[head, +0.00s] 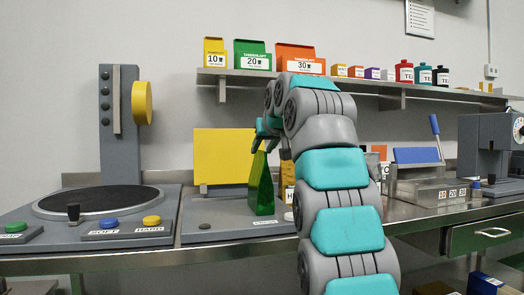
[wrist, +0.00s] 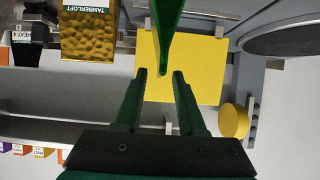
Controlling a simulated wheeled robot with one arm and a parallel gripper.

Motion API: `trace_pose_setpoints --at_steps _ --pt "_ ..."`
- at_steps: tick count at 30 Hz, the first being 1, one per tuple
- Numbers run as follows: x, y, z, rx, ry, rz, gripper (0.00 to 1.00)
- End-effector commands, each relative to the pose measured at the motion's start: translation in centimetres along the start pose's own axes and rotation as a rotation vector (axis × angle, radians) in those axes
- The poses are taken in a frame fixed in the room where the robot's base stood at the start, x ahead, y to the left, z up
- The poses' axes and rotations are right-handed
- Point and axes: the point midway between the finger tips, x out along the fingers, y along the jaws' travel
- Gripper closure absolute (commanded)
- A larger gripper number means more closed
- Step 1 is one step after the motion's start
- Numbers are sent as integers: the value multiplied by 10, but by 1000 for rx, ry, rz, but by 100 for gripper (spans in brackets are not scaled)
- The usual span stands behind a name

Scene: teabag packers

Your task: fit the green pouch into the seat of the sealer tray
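The green pouch (head: 262,190) stands upright on the grey base in front of a yellow panel, narrow at the top and wider below. My gripper (head: 263,147) is directly above it, fingers pointing down. In the wrist view the pouch (wrist: 167,28) shows edge-on, its thin top edge between the fingertips of my gripper (wrist: 160,74). The fingers are apart, with gaps visible beside the pouch. A metal unit (head: 432,191) with number labels, a blue plate and a lever stands to the right; it may be the sealer tray. Its seat cannot be made out.
A yellow panel (head: 221,157) stands behind the pouch. A gold pack (wrist: 88,32) labelled Tamberloft stands beside it, mostly hidden by my arm in the head view. A machine with a round black plate (head: 100,200) and buttons is at left. A shelf (head: 350,84) with boxes hangs above.

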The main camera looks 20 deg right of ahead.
Motion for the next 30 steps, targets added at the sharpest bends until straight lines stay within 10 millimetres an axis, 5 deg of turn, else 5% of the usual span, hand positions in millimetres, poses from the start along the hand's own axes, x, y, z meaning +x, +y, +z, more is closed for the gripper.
trace_pose_setpoints --at_steps 15,30 --pt "-98 0 -1 -1 4 -1 61" --pt "-104 -2 9 6 -28 -4 61"
